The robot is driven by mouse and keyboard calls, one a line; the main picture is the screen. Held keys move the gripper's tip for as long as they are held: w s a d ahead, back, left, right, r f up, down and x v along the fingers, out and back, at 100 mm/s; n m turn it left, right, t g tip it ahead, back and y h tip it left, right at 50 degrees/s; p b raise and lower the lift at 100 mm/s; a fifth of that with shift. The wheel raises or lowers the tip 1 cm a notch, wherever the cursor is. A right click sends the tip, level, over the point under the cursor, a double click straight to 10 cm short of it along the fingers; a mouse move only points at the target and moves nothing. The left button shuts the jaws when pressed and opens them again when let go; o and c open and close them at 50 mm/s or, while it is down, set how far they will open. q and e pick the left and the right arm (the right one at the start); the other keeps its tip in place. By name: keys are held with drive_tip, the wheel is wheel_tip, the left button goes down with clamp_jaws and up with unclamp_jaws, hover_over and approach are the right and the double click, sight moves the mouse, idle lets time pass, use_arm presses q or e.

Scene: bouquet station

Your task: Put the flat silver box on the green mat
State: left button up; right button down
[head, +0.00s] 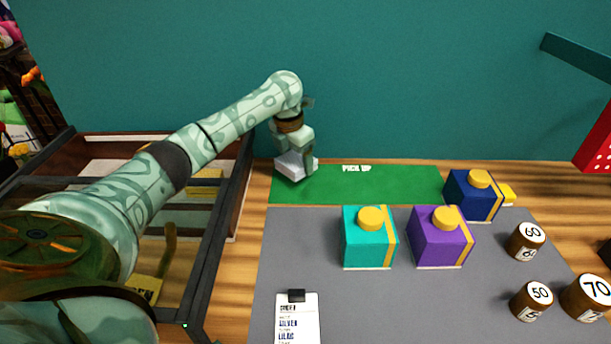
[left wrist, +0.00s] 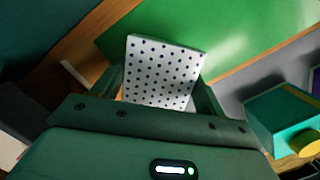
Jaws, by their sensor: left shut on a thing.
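The flat silver box (head: 291,168) looks pale in the head view. In the left wrist view the box (left wrist: 160,72) shows a whitish face with dark dots. My left gripper (head: 298,158) points down and is shut on it, with one finger on each side. The box is at the left end of the green mat (head: 390,184), which is marked "PICK UP". A dark shadow lies beside the box; I cannot tell whether it touches the mat. My right gripper is not in view.
A teal box (head: 358,247), a purple box (head: 428,248) and a navy box (head: 465,200) stand near the mat. Numbered brown weights (head: 526,245) stand at the right. An order card (head: 297,322) lies in front. The mat's middle is clear.

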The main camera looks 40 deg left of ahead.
sight(290, 162)
use_arm(q)
wheel_tip(290, 162, down, 5)
drive_tip(key=shift+r+b, duration=0.1)
drive_tip(key=shift+b, duration=0.7)
drive_tip(key=o, duration=1)
drive_tip(key=shift+o, duration=0.2)
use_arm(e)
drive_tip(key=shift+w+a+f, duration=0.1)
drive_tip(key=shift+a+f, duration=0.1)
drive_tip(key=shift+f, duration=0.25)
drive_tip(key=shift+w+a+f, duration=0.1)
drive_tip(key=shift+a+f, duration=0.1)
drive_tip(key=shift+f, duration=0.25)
use_arm(q)
drive_tip(key=shift+r, duration=0.1)
